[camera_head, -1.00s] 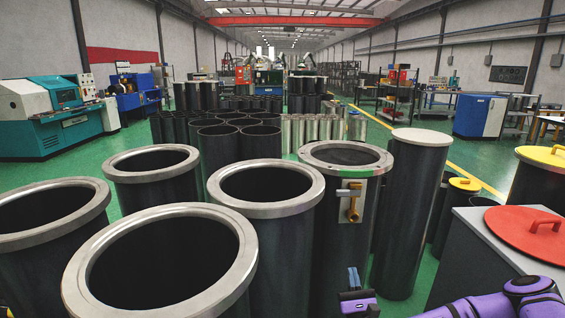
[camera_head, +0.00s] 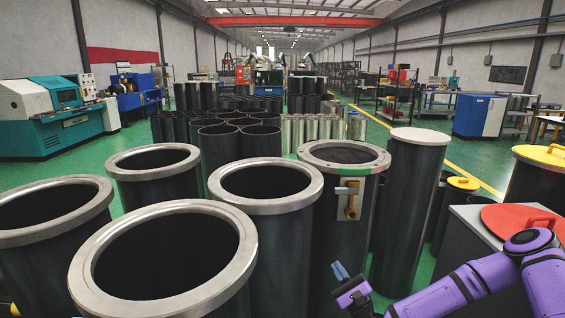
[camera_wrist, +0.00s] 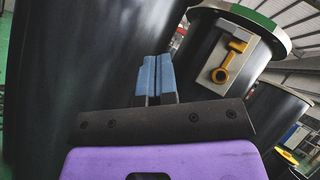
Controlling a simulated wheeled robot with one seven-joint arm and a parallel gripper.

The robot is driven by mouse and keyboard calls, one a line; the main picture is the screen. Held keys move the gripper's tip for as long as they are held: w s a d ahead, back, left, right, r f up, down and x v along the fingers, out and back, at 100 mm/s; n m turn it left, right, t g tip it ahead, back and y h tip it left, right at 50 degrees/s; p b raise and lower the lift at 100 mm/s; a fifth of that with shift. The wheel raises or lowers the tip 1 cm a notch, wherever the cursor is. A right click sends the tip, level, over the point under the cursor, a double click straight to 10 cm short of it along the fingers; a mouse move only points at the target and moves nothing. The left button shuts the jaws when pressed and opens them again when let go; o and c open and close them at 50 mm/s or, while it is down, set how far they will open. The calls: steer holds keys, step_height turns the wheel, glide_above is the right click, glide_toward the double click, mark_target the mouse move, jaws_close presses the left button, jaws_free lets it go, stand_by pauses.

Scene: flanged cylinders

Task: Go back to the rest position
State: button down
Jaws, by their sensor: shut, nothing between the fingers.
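My gripper (camera_head: 341,271) is at the lower middle right of the head view, in front of the black cylinders. Its blue fingers are together and hold nothing. In the wrist view the two blue fingertips (camera_wrist: 155,72) lie side by side, pointing at the dark wall of a cylinder (camera_wrist: 95,70). My purple arm reaches in from the right edge, below the red lid. The flanged cylinder with a green mark on its rim (camera_head: 345,156) stands behind my gripper. It carries a plate with a yellow handle (camera_head: 350,207), which also shows in the wrist view (camera_wrist: 222,72).
Open black cylinders with grey flanges (camera_head: 165,260) crowd the left and front. A tall capped cylinder (camera_head: 410,215) stands right of the green-marked one. A grey box (camera_head: 470,222) with a red lid (camera_head: 510,218) and a yellow-lidded cylinder (camera_head: 535,180) are at the right.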

steer(key=s+d+r+n+g+h, duration=0.3)
steer(key=d+r+n+g+h, duration=0.35)
steer(key=r+n, duration=0.4)
steer(key=s+d+r+n+g+h, duration=0.3)
steer(key=d+r+n+g+h, duration=0.35)
steer(key=r+n, duration=0.4)
steer(key=s+r+g, duration=0.1)
steer(key=s+r, duration=0.6)
steer(key=s, duration=0.6)
steer(key=s+d+r+g, duration=0.1)
steer(key=s+r, duration=0.7)
steer(key=s, duration=0.5)
steer(key=shift+s+d+h, duration=0.25)
steer(key=shift+d+h, duration=0.05)
